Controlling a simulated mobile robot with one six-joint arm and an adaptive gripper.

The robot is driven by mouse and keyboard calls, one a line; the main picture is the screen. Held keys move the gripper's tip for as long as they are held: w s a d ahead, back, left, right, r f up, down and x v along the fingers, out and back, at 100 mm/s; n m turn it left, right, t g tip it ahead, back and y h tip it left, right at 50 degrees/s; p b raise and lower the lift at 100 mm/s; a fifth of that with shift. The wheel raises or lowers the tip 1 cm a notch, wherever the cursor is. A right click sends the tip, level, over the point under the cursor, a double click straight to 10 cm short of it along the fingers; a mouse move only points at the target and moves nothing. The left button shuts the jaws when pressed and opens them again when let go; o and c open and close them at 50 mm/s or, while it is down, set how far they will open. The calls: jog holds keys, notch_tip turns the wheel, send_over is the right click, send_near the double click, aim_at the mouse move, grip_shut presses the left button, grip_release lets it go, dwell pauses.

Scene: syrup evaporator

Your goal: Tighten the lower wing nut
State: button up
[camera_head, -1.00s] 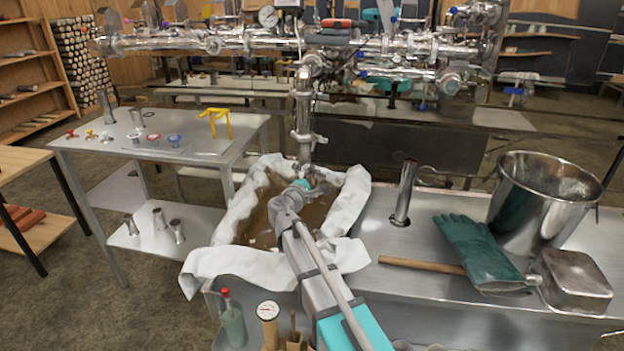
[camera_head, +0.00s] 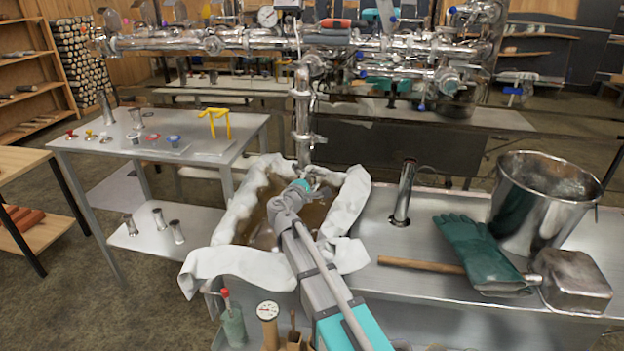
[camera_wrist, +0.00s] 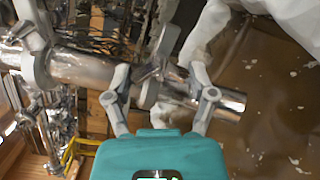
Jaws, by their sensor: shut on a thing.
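The vertical steel pipe (camera_head: 303,115) comes down from the pipework and ends over the cloth-lined pan. In the wrist view the pipe (camera_wrist: 85,70) runs across, with a clamp ring (camera_wrist: 148,92) near its open end. The lower wing nut (camera_wrist: 154,71) is at this clamp, small and partly hidden between my fingers. My gripper (camera_wrist: 160,72) has its grey fingers closed on the wing nut, on either side of the clamp. In the head view my gripper (camera_head: 309,181) is at the pipe's lower end; the nut cannot be made out there.
White cloth (camera_head: 345,205) lines the pan of brown liquid (camera_head: 258,222) below my gripper. A side table (camera_head: 190,150) with small fittings stands left.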

jog(key=shift+m, duration=1.7)
jog(key=o, duration=1.1)
jog(key=shift+c, duration=0.2)
jog(key=v, duration=1.2)
